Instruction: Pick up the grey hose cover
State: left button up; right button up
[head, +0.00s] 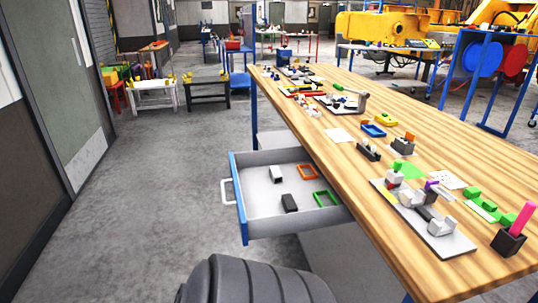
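I cannot tell for certain which thing is the grey hose cover. An open drawer (262,203) under the workbench holds a light grey-white piece (276,174) and a dark grey block (289,202), apart from each other. On the bench, a grey base plate (455,243) carries several small grey, white and dark parts, too small to identify. Neither of my grippers is in view.
The drawer also holds an orange frame (307,171) and a green frame (324,198). The long wooden workbench (350,160) carries several plates, trays and small parts; a dark holder (508,241) stands near its right end. The grey floor (165,200) left of the drawer is clear.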

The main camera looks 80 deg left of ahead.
aim_at(275, 170)
jog(key=u, duration=2.7)
jog(key=i+j+z, duration=0.4)
jog(key=j, duration=0.15)
jog(key=j+z, duration=0.15)
jog(key=j, duration=0.15)
